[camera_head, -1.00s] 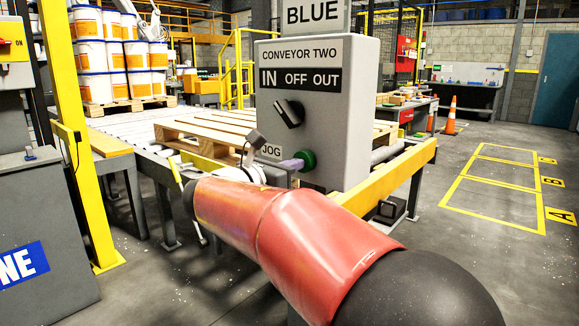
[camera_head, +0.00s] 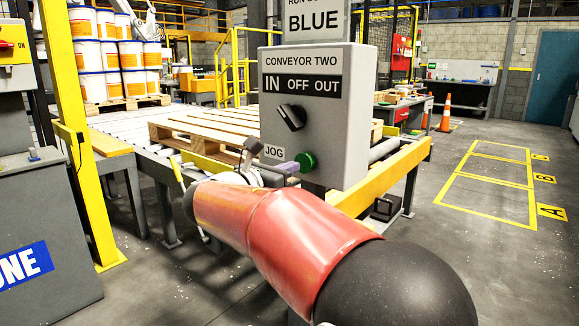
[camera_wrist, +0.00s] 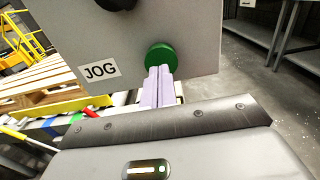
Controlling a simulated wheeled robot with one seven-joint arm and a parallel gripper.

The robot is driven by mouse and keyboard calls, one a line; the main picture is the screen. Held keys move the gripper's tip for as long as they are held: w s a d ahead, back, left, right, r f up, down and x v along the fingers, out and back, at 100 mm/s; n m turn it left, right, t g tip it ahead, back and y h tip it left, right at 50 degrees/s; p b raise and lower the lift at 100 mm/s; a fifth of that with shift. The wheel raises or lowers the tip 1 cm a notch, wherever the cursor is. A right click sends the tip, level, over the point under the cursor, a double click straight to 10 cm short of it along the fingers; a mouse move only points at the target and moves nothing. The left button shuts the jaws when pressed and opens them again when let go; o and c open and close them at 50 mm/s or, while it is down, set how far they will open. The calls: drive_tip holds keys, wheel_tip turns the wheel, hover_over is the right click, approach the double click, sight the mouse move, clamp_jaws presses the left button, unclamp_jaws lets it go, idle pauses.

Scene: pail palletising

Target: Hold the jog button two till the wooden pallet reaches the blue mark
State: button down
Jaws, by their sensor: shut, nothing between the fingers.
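The grey control box (camera_head: 320,80) reads CONVEYOR TWO, with a black selector knob (camera_head: 291,115) pointing to upper left, toward IN. The green jog button (camera_head: 306,163) is low on its face, beside the JOG label; it also shows in the wrist view (camera_wrist: 160,54). My gripper (camera_wrist: 159,70) is shut and empty, its pale lilac fingertips at the button's lower edge; contact or pressing cannot be told. The wooden pallet (camera_head: 205,125) lies empty on the conveyor behind the box, partly hidden.
A yellow rail (camera_head: 385,180) runs below the box. Stacked white pails (camera_head: 100,55) stand at back left, a yellow post (camera_head: 75,130) at left. Floor at right, with yellow bays (camera_head: 490,190), is open.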

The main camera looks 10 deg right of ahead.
drive_tip(key=v, duration=1.1)
drive_tip(key=shift+b, duration=0.3)
drive_tip(key=shift+w+a, duration=0.15)
drive_tip(key=s+d+f+m+g+y, duration=0.65)
drive_tip(key=s+d+f+m, duration=0.5)
drive_tip(key=s+f, duration=0.2)
drive_tip(key=s+a+f+m+t+y, duration=0.1)
drive_tip(key=s+a+f+m+y, duration=0.2)
drive_tip(key=s+f+m+y, duration=0.5)
drive_tip(key=s+m, duration=0.3)
drive_tip(key=m, duration=0.2)
drive_tip(key=shift+s+a+m, duration=0.2)
drive_tip(key=shift+m, duration=0.15)
drive_tip(key=shift+t, duration=0.25)
